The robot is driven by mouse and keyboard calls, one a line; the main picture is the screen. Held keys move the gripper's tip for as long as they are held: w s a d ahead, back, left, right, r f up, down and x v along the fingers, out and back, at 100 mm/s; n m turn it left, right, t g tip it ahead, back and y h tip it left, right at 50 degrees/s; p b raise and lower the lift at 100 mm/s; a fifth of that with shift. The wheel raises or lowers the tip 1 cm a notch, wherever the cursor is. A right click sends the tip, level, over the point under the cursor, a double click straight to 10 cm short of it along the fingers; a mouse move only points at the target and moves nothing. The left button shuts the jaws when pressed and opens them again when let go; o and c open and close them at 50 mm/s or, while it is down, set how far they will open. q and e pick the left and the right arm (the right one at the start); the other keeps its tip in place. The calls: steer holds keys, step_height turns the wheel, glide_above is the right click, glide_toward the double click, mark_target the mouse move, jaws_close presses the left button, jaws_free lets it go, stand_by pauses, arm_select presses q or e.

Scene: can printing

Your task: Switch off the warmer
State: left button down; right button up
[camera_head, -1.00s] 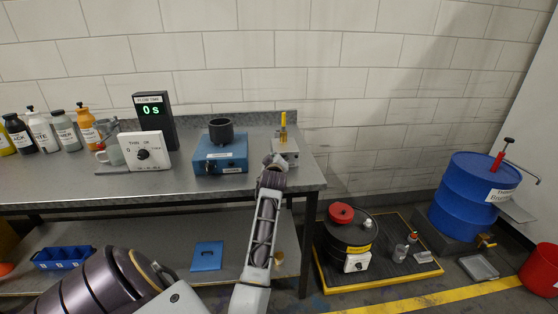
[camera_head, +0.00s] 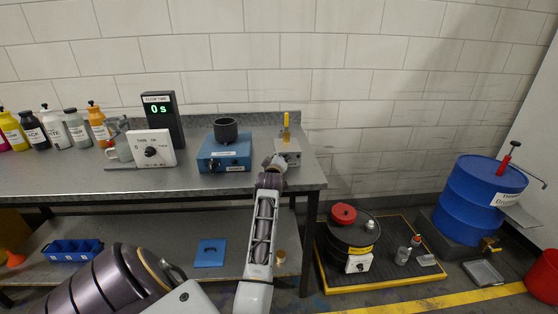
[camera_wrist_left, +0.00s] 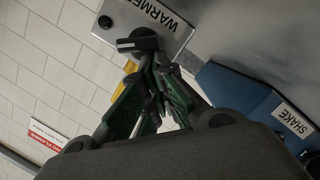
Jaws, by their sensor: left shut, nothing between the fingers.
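The warmer (camera_head: 290,146) is a small grey box on the right end of the bench, with a yellow upright piece at its back. In the left wrist view it shows as a metal box (camera_wrist_left: 168,42) labelled WARMER, with a black knob (camera_wrist_left: 138,41) on its face. My left gripper (camera_wrist_left: 150,68) is shut and empty, its dark green fingertips close to the knob; I cannot tell whether they touch it. In the head view my left arm reaches up to the warmer's front, and its wrist hides the fingers and knob. My right gripper is not in view.
A blue shaker box (camera_head: 224,152) with a dark cup stands just left of the warmer. Further left are a white dial panel (camera_head: 152,148), a black timer (camera_head: 163,115) reading 0 s, and several bottles. A black drum (camera_head: 352,236) stands on the floor at right.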

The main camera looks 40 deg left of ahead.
arm_select(q)
steer(key=shift+f, duration=0.1)
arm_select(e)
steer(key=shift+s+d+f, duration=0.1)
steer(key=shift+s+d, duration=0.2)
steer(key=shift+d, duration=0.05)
arm_select(q)
steer(key=shift+s+f+n, duration=0.1)
steer(key=shift+f+n, duration=0.05)
steer(key=shift+n, duration=0.45)
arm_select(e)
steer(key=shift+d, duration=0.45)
arm_select(q)
steer(key=shift+a+f+t, duration=0.1)
steer(key=shift+t, duration=0.2)
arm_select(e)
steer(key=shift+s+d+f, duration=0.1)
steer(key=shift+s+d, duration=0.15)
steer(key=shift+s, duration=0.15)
arm_select(q)
steer(key=shift+n+p, duration=0.3)
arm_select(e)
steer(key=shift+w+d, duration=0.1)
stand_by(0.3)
